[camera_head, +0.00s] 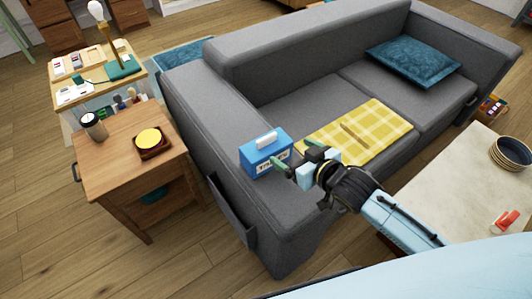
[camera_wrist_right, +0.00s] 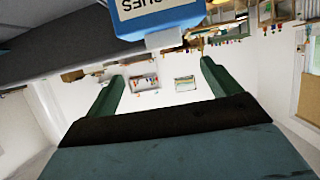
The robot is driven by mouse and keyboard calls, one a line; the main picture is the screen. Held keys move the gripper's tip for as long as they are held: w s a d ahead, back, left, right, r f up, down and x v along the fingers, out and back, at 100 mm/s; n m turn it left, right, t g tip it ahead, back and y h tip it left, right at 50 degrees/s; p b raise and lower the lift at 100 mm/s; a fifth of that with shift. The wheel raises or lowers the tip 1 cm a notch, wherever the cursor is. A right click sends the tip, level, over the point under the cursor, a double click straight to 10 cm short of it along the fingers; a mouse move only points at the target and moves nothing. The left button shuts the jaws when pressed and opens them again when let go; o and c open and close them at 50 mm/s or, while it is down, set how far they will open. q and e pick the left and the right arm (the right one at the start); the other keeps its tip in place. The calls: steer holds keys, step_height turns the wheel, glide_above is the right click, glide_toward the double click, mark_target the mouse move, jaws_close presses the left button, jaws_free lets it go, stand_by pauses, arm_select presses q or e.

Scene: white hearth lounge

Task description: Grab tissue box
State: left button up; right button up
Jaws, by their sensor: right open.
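The tissue box (camera_head: 262,158) is blue with a white label and a white tissue sticking out of its top. It stands upright on the near armrest of the grey sofa (camera_head: 284,215). My right gripper (camera_head: 294,158) is just to the right of the box, its two green fingers spread and pointing toward it. In the right wrist view the box (camera_wrist_right: 155,20) shows upside down at the top edge, partly cut off. There the open, empty right gripper (camera_wrist_right: 158,80) has its fingers apart, and the box appears beyond the tips. My left gripper is not in view.
A yellow checked cloth (camera_head: 375,122) lies on the sofa seat, a teal pillow (camera_head: 413,60) behind. A wooden side table (camera_head: 108,180) with a tumbler (camera_head: 93,127) stands left. A pale table (camera_head: 452,185) with a bowl (camera_head: 512,153) stands right.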

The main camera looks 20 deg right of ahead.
mark_target(268, 139)
steer(key=b+x, duration=0.1)
steer(key=x, duration=0.5)
steer(key=shift+w+f+b, duration=0.1)
steer(key=shift+f+b, duration=0.05)
steer(key=shift+b, duration=0.15)
steer(key=shift+w+a+f, duration=0.15)
steer(key=shift+w+a, duration=0.05)
steer(key=shift+w, duration=0.1)
steer(key=shift+w+a+f, duration=0.1)
steer(key=shift+w+a, duration=0.05)
steer(key=shift+w, duration=0.2)
steer(key=b+x, duration=0.1)
steer(key=x, duration=0.1)
steer(key=b+x, duration=0.1)
steer(key=x, duration=0.1)
steer(key=shift+a+f, duration=0.1)
steer(key=shift+a, duration=0.25)
steer(key=shift+w+a, duration=0.1)
steer(key=shift+w, duration=0.2)
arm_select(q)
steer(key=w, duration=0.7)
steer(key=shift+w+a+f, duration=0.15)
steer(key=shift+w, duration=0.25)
